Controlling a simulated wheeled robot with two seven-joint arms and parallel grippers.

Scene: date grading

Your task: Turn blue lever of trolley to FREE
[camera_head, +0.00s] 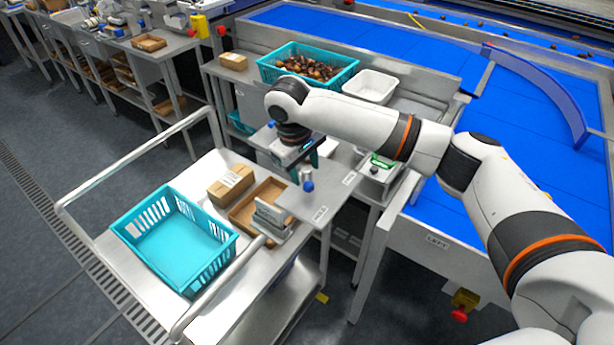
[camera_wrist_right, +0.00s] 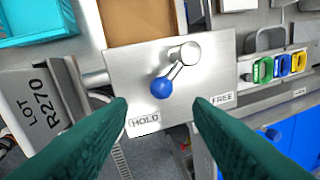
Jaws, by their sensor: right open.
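The lever's blue knob (camera_head: 308,186) stands at the trolley's (camera_head: 112,241) right end, on a grey metal plate (camera_head: 296,200). In the right wrist view the knob (camera_wrist_right: 162,88) sits on a short metal arm running down-left from a round pivot (camera_wrist_right: 188,53). It lies nearer the HOLD label (camera_wrist_right: 145,125) than the FREE label (camera_wrist_right: 222,99). My right gripper (camera_head: 308,170) is open above the plate. In the wrist view its green fingers (camera_wrist_right: 160,105) spread either side of the knob, apart from it and empty. My left gripper is not in view.
The trolley carries a teal crate (camera_head: 146,222), a cardboard box (camera_head: 231,184), a brown tray (camera_head: 243,222) and a LOT R270 sign (camera_wrist_right: 38,108). Behind stand a teal crate of dates (camera_head: 345,80), a white bin (camera_head: 372,86) and a blue conveyor (camera_head: 400,50).

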